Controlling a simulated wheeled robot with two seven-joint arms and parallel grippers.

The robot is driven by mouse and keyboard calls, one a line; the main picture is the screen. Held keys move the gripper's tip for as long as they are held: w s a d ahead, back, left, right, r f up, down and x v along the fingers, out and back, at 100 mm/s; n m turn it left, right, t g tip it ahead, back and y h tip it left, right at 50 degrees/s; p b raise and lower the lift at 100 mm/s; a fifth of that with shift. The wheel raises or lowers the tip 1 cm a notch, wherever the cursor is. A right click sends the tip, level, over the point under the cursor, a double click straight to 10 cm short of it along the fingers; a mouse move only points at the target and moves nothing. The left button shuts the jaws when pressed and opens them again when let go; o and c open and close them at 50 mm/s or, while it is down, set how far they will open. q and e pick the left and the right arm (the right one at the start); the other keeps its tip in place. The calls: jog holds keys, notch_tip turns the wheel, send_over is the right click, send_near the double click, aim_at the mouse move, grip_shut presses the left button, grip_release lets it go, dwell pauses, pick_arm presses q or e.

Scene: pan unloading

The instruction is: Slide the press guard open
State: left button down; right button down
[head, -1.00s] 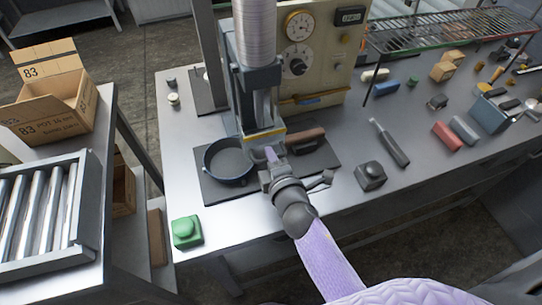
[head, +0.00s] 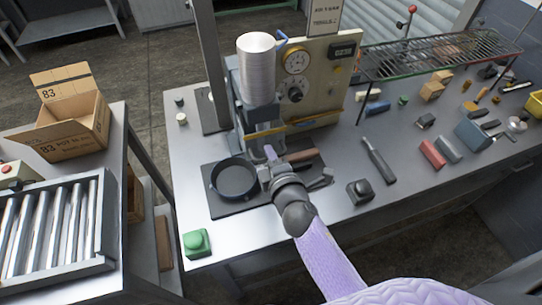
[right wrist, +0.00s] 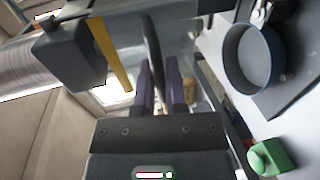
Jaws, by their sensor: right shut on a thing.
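The press (head: 258,75) stands at the back of the bench, with a pale ribbed cylinder on top. Its clear guard (right wrist: 185,40) shows in the right wrist view as a see-through panel beside a yellow strip (right wrist: 112,55). A dark bar handle (right wrist: 153,40) runs in front of the panel. My right gripper (head: 268,158) is at the front of the press, right of the pan. In the right wrist view its purple fingers (right wrist: 160,85) are shut on the bar handle. My arm and gripper hide part of the guard. My left gripper is not in view.
A dark pan (head: 236,179) sits on a black mat (head: 230,209) left of the gripper. A green button box (head: 197,243) is at the bench's front left. A black block (head: 360,192) and a dark-handled tool (head: 379,160) lie right. A wire rack (head: 440,52) stands at back right.

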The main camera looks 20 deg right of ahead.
jog(key=shift+f, duration=0.2)
jog(key=c, duration=0.7)
grip_release()
jog(key=s, duration=0.3)
jog(key=s+r, duration=0.1)
jog(key=s, duration=0.2)
jog(key=s+r, duration=0.1)
jog(key=s, duration=0.2)
jog(key=shift+s+d, duration=0.15)
jog(key=shift+s, duration=0.25)
